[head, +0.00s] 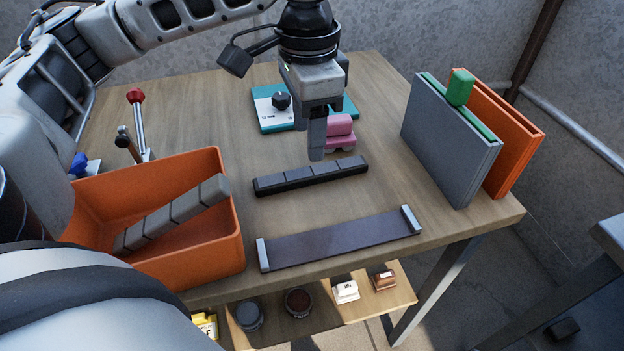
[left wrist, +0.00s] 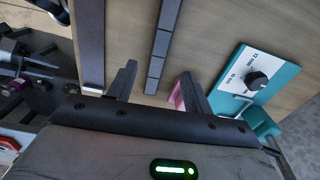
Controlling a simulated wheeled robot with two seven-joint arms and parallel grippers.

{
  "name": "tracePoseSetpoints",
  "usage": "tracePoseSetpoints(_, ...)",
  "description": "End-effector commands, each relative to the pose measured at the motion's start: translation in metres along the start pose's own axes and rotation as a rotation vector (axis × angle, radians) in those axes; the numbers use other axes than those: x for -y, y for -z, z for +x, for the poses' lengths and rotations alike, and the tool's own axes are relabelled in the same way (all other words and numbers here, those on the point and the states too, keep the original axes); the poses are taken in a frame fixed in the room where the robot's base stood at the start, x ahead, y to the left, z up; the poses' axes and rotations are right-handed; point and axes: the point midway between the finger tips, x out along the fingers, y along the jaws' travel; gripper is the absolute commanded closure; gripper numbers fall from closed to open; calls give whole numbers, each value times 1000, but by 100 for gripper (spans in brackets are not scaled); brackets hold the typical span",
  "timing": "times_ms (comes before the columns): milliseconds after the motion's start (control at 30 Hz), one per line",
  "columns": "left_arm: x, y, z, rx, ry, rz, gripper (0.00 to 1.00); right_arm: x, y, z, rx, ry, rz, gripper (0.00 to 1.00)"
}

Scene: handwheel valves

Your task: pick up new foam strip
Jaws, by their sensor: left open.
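A dark segmented foam strip (head: 312,176) lies flat on the wooden table, in front of my left gripper. A lighter grey segmented strip (head: 170,217) leans inside an orange bin (head: 225,245); the pictures do not mark which is new, though the dark one lies out on the table. My left gripper (head: 318,140) points down, open and empty, just above and behind the dark strip. In the left wrist view, the dark strip (left wrist: 160,45) runs in line with the gap between the fingers (left wrist: 160,90), beyond their tips. My right gripper is not in view.
A flat dark tray with metal ends (head: 340,238) lies near the table's front edge. A pink block (head: 341,125) and a teal device with a knob (head: 275,110) stand behind the gripper. Upright grey (head: 450,145) and orange (head: 520,135) panels stand at right. A low shelf (head: 400,295) holds small items.

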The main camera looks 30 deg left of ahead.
Motion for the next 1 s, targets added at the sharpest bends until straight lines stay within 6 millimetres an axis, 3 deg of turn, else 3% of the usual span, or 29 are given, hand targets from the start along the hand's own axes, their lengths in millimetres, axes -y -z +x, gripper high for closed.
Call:
tracePoseSetpoints(267,0,1,24,0,1,1,49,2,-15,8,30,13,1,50)
tracePoseSetpoints(533,-2,4,63,1,1,1,49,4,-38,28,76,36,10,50)
tracePoseSetpoints(867,-2,4,69,-1,0,1,49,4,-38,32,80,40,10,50)
tracePoseSetpoints(1000,-2,4,69,-1,0,1,85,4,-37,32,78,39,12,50)
